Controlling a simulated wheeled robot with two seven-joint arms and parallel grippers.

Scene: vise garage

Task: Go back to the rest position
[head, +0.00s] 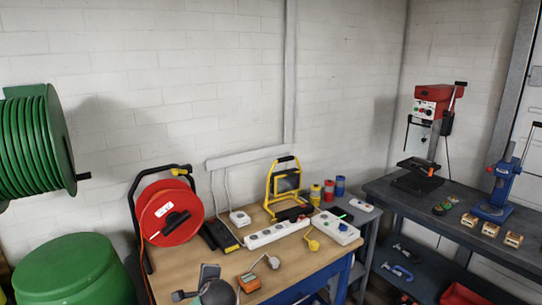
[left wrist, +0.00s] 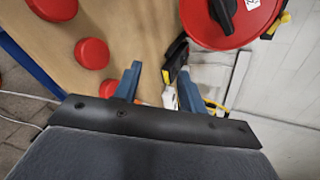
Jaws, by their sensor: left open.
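My left gripper (left wrist: 160,68) shows in the left wrist view, with its two blue-grey fingers apart. No object is held between them; a black and yellow item (left wrist: 175,60) and a white item show beyond, near the right finger. My right gripper is not in view. A red cable reel (head: 170,212) stands at the back left of the wooden workbench (head: 185,262); it also shows at the top of the left wrist view (left wrist: 215,28).
The bench holds white power strips (head: 278,233), a yellow work light (head: 286,184) and an orange box (head: 249,282). A green drum (head: 75,270) stands left. A dark bench (head: 450,222) with a red drill press (head: 432,105) stands right.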

